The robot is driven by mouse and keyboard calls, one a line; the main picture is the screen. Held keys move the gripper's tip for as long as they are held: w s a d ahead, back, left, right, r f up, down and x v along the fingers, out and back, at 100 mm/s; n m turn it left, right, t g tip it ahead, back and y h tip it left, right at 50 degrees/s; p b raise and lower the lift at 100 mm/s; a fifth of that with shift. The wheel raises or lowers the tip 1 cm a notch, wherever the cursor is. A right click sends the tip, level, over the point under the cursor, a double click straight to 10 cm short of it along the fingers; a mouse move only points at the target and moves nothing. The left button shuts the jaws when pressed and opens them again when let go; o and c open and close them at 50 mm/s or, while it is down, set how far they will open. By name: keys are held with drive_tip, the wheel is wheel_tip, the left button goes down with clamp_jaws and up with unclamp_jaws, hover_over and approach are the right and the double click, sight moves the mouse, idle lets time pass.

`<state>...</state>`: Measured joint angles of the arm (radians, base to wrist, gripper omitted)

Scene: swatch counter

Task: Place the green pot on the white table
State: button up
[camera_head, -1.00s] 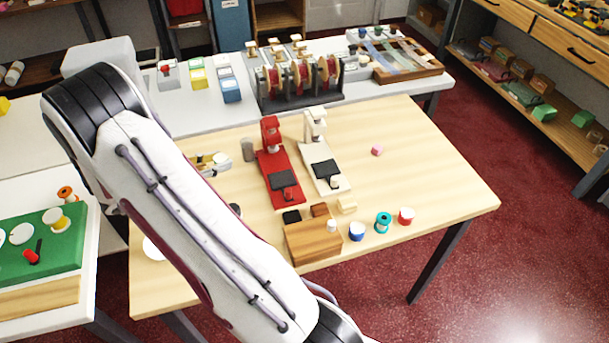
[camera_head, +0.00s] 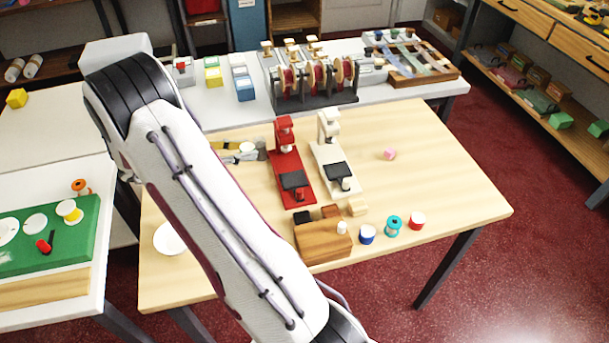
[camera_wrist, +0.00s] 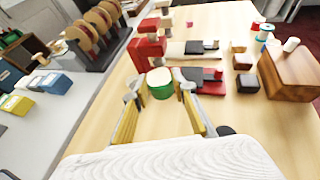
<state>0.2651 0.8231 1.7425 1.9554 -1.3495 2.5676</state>
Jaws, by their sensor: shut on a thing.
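In the wrist view my gripper (camera_wrist: 158,90) is shut on a small green pot (camera_wrist: 161,92) with a cream top. The pot is upright between the fingertips, close to the red press (camera_wrist: 150,50); I cannot tell whether it touches the wood below. In the head view my gripper (camera_head: 240,150) is over the wooden table, left of the red press (camera_head: 288,165); the green of the pot is not clear there. A white table (camera_head: 215,108) stands behind the wooden one. Another white-topped table (camera_head: 92,318) is at the left, bearing a green board (camera_head: 75,245).
The wooden table (camera_head: 440,170) also holds a white press (camera_head: 330,150), a wooden block (camera_head: 322,240), several spools and a pink piece (camera_head: 389,154). The back white table carries coloured boxes, a spool rack (camera_head: 310,85) and a ribbon tray (camera_head: 410,65). My arm hides much of the left middle.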

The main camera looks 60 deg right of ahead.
hover_over(247, 184)
drive_tip(key=shift+s+d+f, duration=0.1)
drive_tip(key=shift+d+f, duration=0.05)
drive_tip(key=shift+f, duration=2.95)
drive_tip(key=shift+f, duration=0.1)
drive_tip(key=shift+f, duration=1.75)
drive_tip(key=shift+f, duration=0.15)
drive_tip(key=o, duration=1.1)
drive_tip(key=shift+r, duration=0.2)
drive_tip(key=v, duration=1.2)
drive_tip(key=shift+f, duration=0.1)
